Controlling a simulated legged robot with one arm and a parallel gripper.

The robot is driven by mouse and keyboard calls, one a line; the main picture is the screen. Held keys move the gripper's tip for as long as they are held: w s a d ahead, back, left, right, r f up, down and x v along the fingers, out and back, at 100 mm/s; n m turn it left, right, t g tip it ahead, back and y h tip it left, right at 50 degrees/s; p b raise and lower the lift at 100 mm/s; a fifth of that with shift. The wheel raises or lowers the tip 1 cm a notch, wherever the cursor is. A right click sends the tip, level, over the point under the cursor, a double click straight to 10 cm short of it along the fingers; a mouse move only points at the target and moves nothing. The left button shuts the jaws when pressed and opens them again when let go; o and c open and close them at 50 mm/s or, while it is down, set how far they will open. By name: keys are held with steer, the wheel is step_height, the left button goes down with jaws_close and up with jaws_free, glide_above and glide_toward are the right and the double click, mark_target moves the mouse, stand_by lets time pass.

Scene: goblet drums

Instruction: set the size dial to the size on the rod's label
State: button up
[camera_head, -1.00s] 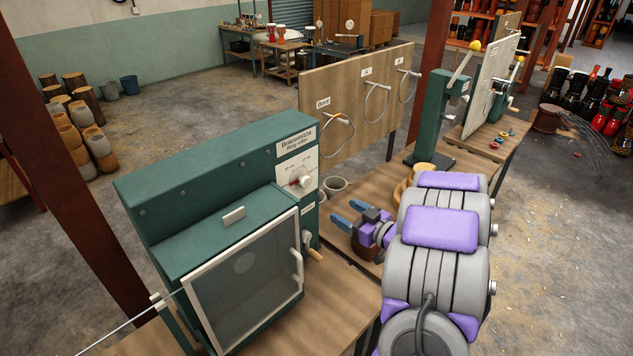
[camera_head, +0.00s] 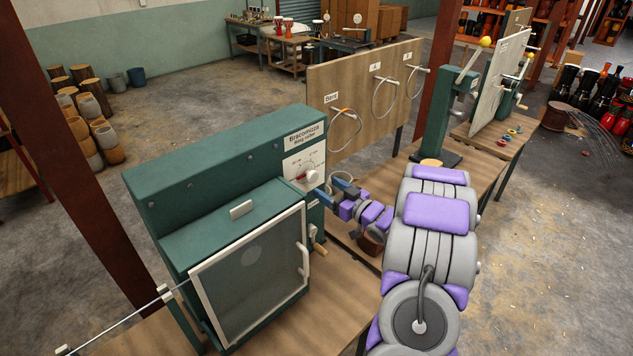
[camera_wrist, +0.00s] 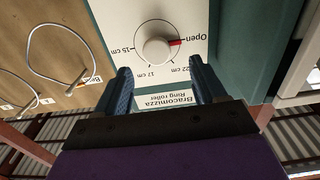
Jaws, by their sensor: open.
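The size dial is a round white knob (camera_wrist: 157,50) with a red pointer, on a white plate marked Open, 22 cm, 17 cm and 15 cm. The wrist view shows it upside down, with the red pointer at Open. In the head view the dial (camera_head: 310,177) sits on the front of the green ring roller (camera_head: 225,160). My gripper (camera_wrist: 159,82) is open and empty, its blue fingers on either side below the knob in the wrist view, apart from it. A thin metal rod (camera_head: 118,325) enters the roller's left side; I see no readable label on it.
The roller has a clear framed door (camera_head: 250,278) and a wooden-gripped crank (camera_head: 319,248) beside it. Behind stands a wooden board (camera_head: 360,100) with hanging rings (camera_head: 345,130). A green press (camera_head: 437,115) stands farther right. The wooden bench front (camera_head: 345,290) is clear.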

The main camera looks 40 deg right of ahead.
mark_target(315, 178)
steer(key=w, duration=0.3)
steer(key=w+d, duration=0.1)
steer(key=w, duration=0.1)
steer(key=shift+f, duration=0.2)
steer(key=shift+w+a+r, duration=0.1)
steer(key=shift+w+a, duration=0.25)
steer(key=shift+a, duration=0.05)
steer(key=shift+a+r, duration=0.1)
steer(key=shift+a, duration=0.2)
steer(key=shift+d, duration=0.5)
steer(key=c, duration=0.6)
steer(key=shift+a, duration=0.2)
steer(key=c, duration=0.5)
